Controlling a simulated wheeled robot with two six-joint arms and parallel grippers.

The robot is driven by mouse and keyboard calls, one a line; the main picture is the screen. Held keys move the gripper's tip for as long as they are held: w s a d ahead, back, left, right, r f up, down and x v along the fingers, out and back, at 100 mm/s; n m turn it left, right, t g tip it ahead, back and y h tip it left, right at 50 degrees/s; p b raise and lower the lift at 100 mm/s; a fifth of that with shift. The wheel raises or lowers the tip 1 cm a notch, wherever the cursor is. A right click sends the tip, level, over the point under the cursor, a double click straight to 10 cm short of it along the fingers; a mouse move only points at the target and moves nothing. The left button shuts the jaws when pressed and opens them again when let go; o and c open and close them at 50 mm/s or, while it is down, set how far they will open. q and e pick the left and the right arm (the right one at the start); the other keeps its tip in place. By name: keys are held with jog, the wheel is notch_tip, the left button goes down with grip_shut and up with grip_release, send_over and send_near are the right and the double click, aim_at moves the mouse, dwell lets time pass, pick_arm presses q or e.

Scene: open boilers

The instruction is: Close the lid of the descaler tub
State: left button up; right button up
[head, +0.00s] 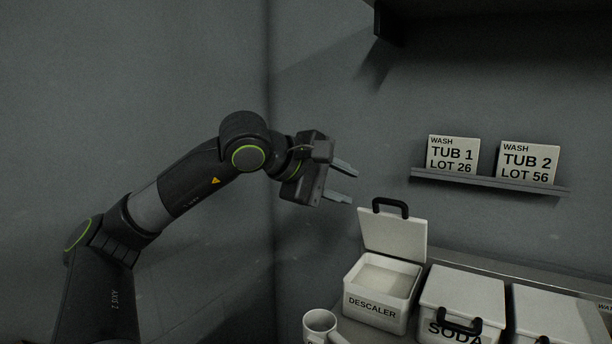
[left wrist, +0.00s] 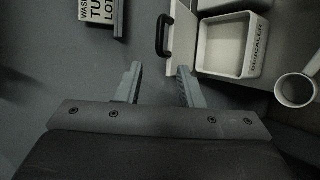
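The descaler tub (head: 374,308) is a white box with DESCALER on its front, standing on the counter at the lower right of the head view. Its white lid (head: 393,236) stands raised at the back, with a black handle (head: 390,206) at the top. The tub (left wrist: 252,48), lid (left wrist: 183,36) and handle (left wrist: 162,36) also show in the left wrist view. Pale contents lie inside the tub. My left gripper (head: 347,182) is open and empty, up and to the left of the lid, apart from it. My right gripper is not in view.
A soda tub (head: 462,292) with its lid down stands right of the descaler tub, and another lidded tub (head: 556,315) is beyond it. A white mug (head: 320,322) stands in front. A wall shelf (head: 490,180) holds two signs above the counter.

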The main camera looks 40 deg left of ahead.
pick_arm(q)
jog(key=b+v, duration=0.5)
jog(key=v, duration=0.3)
jog(key=shift+b, duration=0.4)
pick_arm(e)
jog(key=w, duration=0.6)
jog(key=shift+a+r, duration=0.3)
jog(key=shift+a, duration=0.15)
